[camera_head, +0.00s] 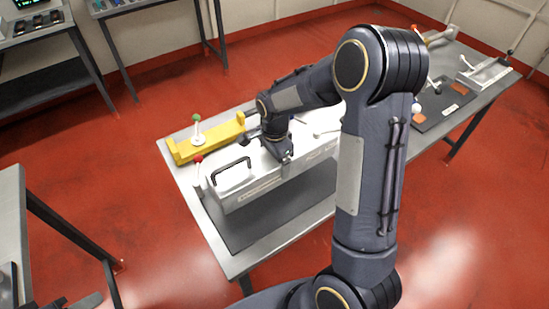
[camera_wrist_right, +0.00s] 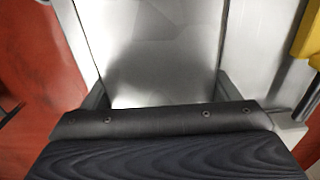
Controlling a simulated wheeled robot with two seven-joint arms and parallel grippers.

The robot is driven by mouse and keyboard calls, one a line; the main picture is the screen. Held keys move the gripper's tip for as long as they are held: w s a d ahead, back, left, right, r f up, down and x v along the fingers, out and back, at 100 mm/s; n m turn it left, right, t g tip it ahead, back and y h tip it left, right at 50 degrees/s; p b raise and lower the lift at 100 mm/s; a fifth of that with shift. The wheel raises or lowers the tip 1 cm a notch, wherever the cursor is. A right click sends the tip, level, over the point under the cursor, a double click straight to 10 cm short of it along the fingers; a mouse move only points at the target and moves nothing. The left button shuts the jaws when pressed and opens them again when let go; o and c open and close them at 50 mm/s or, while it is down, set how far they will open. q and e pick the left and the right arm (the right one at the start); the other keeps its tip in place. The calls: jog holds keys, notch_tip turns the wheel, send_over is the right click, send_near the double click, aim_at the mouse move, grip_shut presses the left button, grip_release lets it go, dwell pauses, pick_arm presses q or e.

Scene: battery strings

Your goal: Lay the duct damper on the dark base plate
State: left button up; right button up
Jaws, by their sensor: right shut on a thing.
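The duct damper appears to be the long pale grey metal box (camera_head: 262,182) with a black handle on its left end, at the middle table. My right gripper (camera_head: 270,148) is over the middle of the box. In the right wrist view the pale metal body (camera_wrist_right: 160,60) fills the space between the two fingers (camera_wrist_right: 165,92), which grip it. The dark base plate (camera_head: 262,226) lies flat on the table below and in front of the box. I cannot tell whether the box touches it. My forearm hides the box's right end. My left gripper is not seen.
A yellow bracket (camera_head: 207,147) lies behind the box, with a green-topped post (camera_head: 196,121) beside it. A red-topped post (camera_head: 198,160) stands near the box's left end. A dark tray (camera_head: 437,112) lies on the right part of the table.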

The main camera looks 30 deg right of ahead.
jog(key=shift+f+b, duration=1.8)
jog(key=shift+f, duration=0.95)
jog(key=shift+f+b, duration=0.5)
jog(key=shift+f, duration=0.1)
jog(key=o, duration=1.5)
jog(key=shift+o, duration=0.2)
notch_tip(320, 180, up, 7)
jog(key=shift+r, duration=0.1)
jog(key=shift+s+r, duration=0.1)
jog(key=shift+r, duration=0.35)
jog(key=s+a+r+n+t+y, duration=0.1)
jog(key=s+a+r+n+t, duration=0.1)
jog(key=s+n, duration=0.3)
jog(key=s+a+r+n+t+y, duration=0.1)
jog(key=s+a+r+n, duration=0.1)
jog(key=s+n, duration=0.3)
jog(key=s+a+r+n+t+y, duration=0.1)
jog(key=s+r+n, duration=0.3)
jog(key=s, duration=0.8)
jog(key=shift+a+n+t+y, duration=0.4)
jog(key=shift+a+n+t, duration=0.4)
jog(key=shift+a, duration=0.1)
